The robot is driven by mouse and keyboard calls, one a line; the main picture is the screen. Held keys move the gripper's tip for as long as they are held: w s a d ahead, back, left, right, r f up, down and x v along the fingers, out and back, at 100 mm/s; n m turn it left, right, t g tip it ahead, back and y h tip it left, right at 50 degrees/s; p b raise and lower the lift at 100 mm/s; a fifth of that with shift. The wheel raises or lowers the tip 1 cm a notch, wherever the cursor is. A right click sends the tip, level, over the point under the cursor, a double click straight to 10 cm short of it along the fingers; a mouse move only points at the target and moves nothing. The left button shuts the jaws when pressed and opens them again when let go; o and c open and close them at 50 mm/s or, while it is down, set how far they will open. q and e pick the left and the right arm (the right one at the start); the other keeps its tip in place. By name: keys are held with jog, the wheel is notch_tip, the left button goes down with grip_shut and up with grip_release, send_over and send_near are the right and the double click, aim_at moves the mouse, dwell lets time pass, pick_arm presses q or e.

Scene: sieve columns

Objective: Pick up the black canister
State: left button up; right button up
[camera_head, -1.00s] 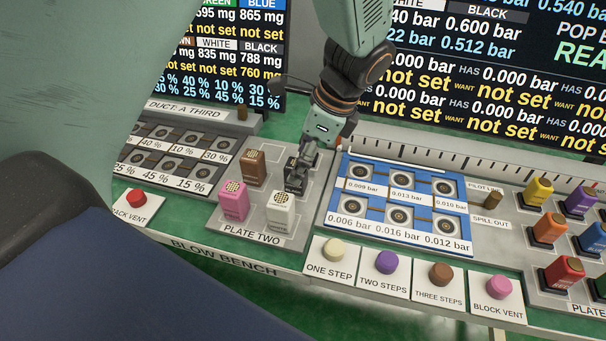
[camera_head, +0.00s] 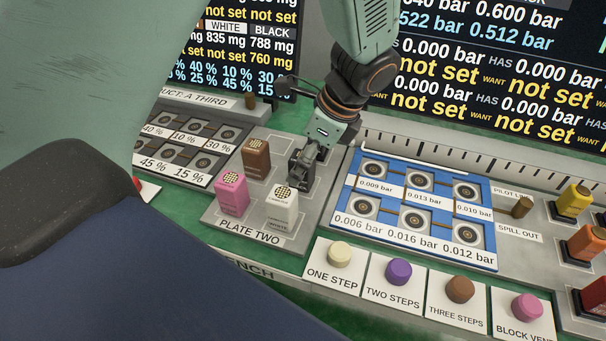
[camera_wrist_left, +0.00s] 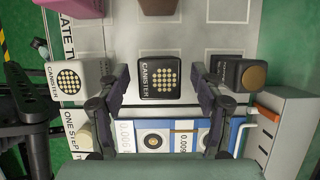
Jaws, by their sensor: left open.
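The black canister (camera_wrist_left: 159,75), with a dotted top and a label, stands on plate two in the left wrist view. My left gripper (camera_wrist_left: 160,90) is open, with one finger on each side of the canister; I cannot tell whether they touch it.
On plate two stand white (camera_head: 281,207), pink (camera_head: 232,193) and brown (camera_head: 256,158) canisters. The white one (camera_wrist_left: 75,79) is left of my fingers in the wrist view. A blue tray (camera_head: 345,212) lies beside the plate.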

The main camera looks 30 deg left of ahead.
pick_arm(q)
jog(key=shift+x, duration=0.75)
jog(key=shift+s, duration=0.1)
jog(key=shift+r, duration=0.1)
jog(key=shift+c, duration=0.2)
jog(key=c, duration=1.3)
